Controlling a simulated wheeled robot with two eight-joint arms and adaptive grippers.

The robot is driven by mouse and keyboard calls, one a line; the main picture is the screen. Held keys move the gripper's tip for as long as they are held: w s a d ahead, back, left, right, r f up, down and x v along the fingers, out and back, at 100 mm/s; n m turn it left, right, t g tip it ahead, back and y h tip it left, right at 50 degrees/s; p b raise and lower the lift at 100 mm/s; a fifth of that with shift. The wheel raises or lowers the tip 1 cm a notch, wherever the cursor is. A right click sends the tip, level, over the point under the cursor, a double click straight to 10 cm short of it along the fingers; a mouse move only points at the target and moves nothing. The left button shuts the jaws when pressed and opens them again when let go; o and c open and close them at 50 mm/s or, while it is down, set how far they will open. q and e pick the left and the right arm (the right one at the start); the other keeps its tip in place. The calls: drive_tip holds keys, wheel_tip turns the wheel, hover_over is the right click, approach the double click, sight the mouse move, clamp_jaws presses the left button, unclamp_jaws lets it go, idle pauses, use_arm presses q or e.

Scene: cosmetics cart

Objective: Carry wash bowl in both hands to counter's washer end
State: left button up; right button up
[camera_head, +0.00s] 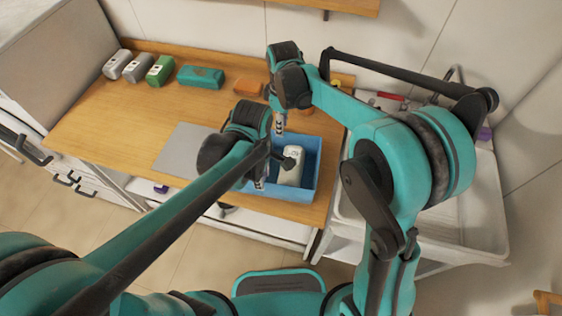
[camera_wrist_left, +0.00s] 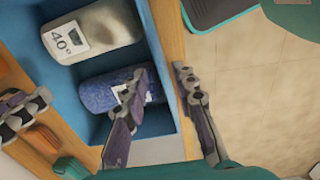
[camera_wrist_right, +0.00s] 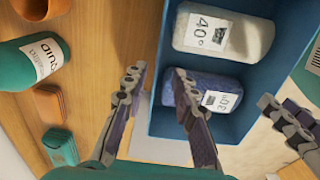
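The wash bowl (camera_head: 317,160) is a blue open box at the right part of the wooden counter, near its front edge. It also shows in the left wrist view (camera_wrist_left: 158,38) and right wrist view (camera_wrist_right: 158,62). Inside lie a pale bundle labelled 40° (camera_wrist_right: 222,35) and a blue bundle labelled 30° (camera_wrist_right: 212,92). My left gripper (camera_head: 259,180) is open at the front wall, one finger inside and one outside, as its wrist view (camera_wrist_left: 160,82) shows. My right gripper (camera_head: 279,122) is open, its fingers straddling the opposite wall in its wrist view (camera_wrist_right: 158,80).
A grey mat (camera_head: 187,150) lies left of the bowl. Small boxes (camera_head: 160,70) and a teal box (camera_head: 201,76) stand along the back left. Orange items and a green bottle (camera_wrist_right: 30,60) are near my right gripper. A white sink (camera_head: 470,200) is at right. Mid-left counter is clear.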

sight(269, 197)
use_arm(q)
drive_tip(key=shift+d+f+n, duration=0.2)
drive_tip(key=shift+d+n, duration=0.2)
drive_tip(key=shift+d, duration=0.3)
use_arm(e)
drive_tip(key=shift+w+a+f+n, duration=0.3)
drive_tip(key=shift+w+f+n, duration=0.15)
drive_tip(key=shift+f, duration=0.2)
use_arm(q)
drive_tip(key=shift+s, duration=0.1)
